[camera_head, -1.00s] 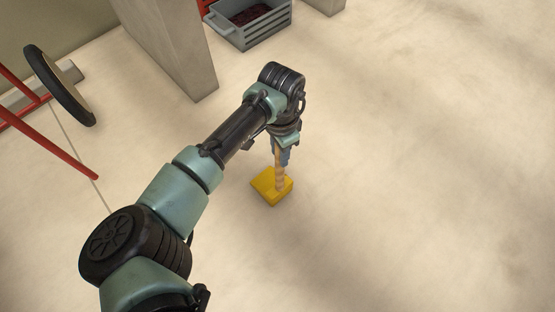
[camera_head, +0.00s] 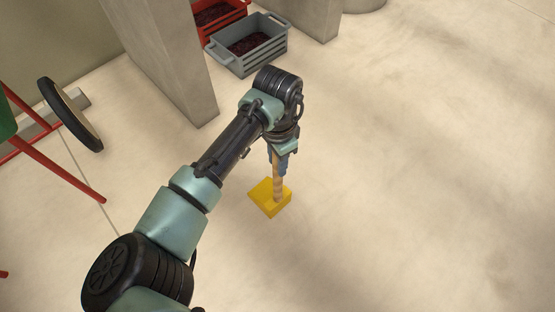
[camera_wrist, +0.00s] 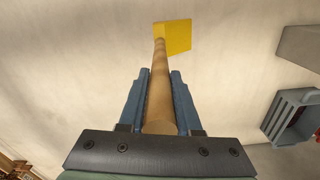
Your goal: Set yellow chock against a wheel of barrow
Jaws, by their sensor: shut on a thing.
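The yellow chock (camera_head: 266,199) is a yellow block on the lower end of a wooden handle (camera_head: 277,183). My gripper (camera_head: 279,162) is shut on the handle, with the block below it. In the wrist view the handle (camera_wrist: 159,88) runs between my two blue fingers (camera_wrist: 159,92) to the yellow block (camera_wrist: 177,36) at the far end. Whether the block touches the floor I cannot tell. The barrow's black wheel (camera_head: 72,115) and red frame (camera_head: 62,174) are at the left of the head view, apart from the chock. Most of the barrow is out of view.
A concrete pillar (camera_head: 165,55) stands between the wheel and the crates. A grey crate (camera_head: 250,55) and a red crate (camera_head: 212,29) of dark beans are at the back. A low ledge (camera_head: 45,117) runs behind the wheel. Open floor (camera_head: 420,180) lies to the right.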

